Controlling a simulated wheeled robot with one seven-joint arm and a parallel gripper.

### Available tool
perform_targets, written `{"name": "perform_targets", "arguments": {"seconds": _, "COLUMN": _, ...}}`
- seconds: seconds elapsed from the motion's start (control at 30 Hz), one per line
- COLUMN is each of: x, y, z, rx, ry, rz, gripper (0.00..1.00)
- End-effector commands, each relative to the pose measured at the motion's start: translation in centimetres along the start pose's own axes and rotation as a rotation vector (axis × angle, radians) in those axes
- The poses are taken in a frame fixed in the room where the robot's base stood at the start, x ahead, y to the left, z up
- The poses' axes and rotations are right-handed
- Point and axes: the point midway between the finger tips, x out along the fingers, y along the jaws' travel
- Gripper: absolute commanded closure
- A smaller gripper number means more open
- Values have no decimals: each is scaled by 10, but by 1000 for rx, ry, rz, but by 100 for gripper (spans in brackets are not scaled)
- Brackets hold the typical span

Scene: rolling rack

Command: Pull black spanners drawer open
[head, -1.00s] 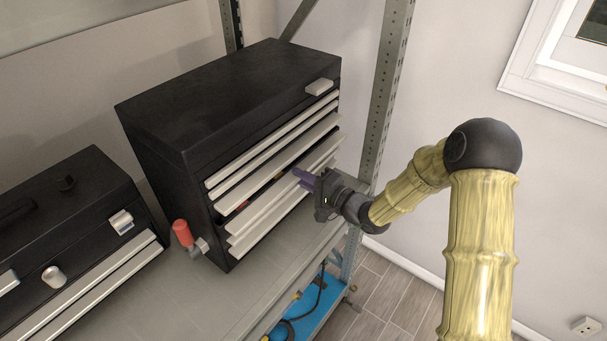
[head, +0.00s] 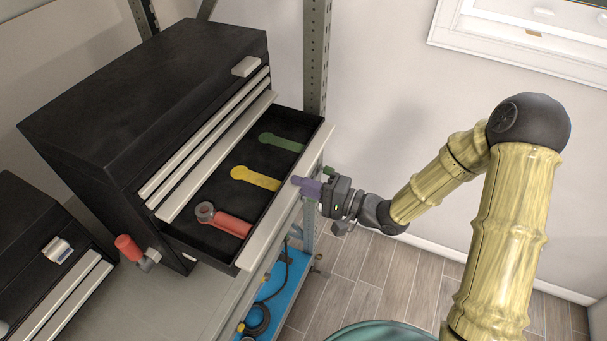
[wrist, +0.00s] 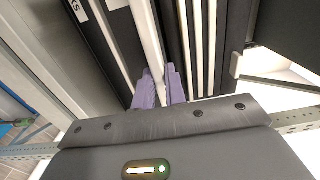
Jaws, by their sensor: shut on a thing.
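The black tool chest (head: 140,80) stands on the shelf in the head view. Its spanners drawer (head: 225,187) is pulled well out, with a pale front strip (head: 262,238). Inside lie a green spanner shape (head: 282,142), a yellow one (head: 258,179) and a red spanner with a grey ring end (head: 222,217). My gripper (head: 303,185) has its purple fingers on the drawer's front edge, toward the far end. In the wrist view the fingers (wrist: 158,88) are closed on either side of the pale strip (wrist: 150,45).
A second black toolbox (head: 35,240) and a red-handled tool (head: 130,248) sit at the left on the grey shelf (head: 120,305). A rack upright (head: 316,60) rises behind the drawer. A blue tray (head: 280,290) lies below. Open floor (head: 400,275) is at the right.

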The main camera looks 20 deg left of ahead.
Motion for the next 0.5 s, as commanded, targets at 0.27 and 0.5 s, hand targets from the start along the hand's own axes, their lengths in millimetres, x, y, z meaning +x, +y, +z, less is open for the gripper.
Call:
{"name": "perform_targets", "arguments": {"seconds": 0.27, "x": -3, "y": 1, "z": 6, "rx": 1, "ry": -18, "rz": 2, "gripper": 100}}
{"name": "perform_targets", "arguments": {"seconds": 0.5, "x": -3, "y": 1, "z": 6, "rx": 0, "ry": -19, "rz": 2, "gripper": 100}}
